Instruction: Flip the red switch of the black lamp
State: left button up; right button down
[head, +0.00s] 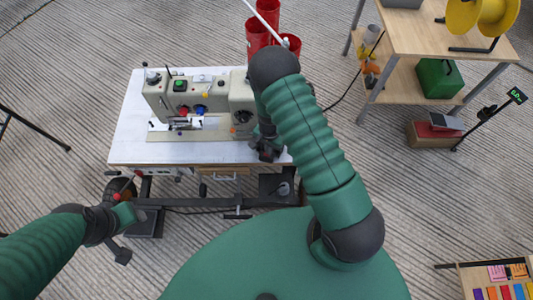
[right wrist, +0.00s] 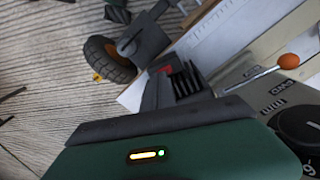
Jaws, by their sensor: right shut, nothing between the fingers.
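I cannot clearly make out the black lamp in either view; my right arm covers part of the machine and table. My right gripper (head: 266,154) is shut and empty near the right end of the sewing machine's white table. In the right wrist view its dark fingers (right wrist: 172,88) are together. A small red patch (right wrist: 165,69) shows right by the fingertips; I cannot tell whether it is the switch or whether they touch it. My left gripper (head: 120,212) is low at the left, below the table's front-left corner; its jaws are unclear.
The sewing machine (head: 190,99) stands on the white table (head: 132,126). Red containers (head: 257,32) are behind it. A wooden shelf table (head: 415,35) with a yellow spool (head: 490,15) is at the back right. A black wheel (right wrist: 105,62) shows in the right wrist view.

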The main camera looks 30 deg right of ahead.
jog(key=shift+f+b, duration=0.55)
jog(key=shift+f, duration=0.2)
jog(key=shift+r, duration=0.15)
notch_tip(320, 180, up, 7)
jog(key=p, duration=0.6)
jog(key=shift+f, duration=0.2)
dwell(0.3)
jog(key=s+a+r+n+t+p, duration=0.1)
jog(key=s+a+r+n+p, duration=0.1)
jog(key=r, duration=0.9)
jog(key=s+a+r+n+p, duration=0.3)
jog(key=r+n, duration=0.3)
jog(key=r, duration=0.6)
jog(key=s+a+r+n+t+p, duration=0.1)
jog(key=s+a+r+n+p, duration=0.1)
jog(key=r, duration=0.9)
jog(key=shift+s+a+r+n+t+p, duration=0.25)
jog(key=shift+s+n+p, duration=0.45)
jog(key=shift+s+n, duration=0.5)
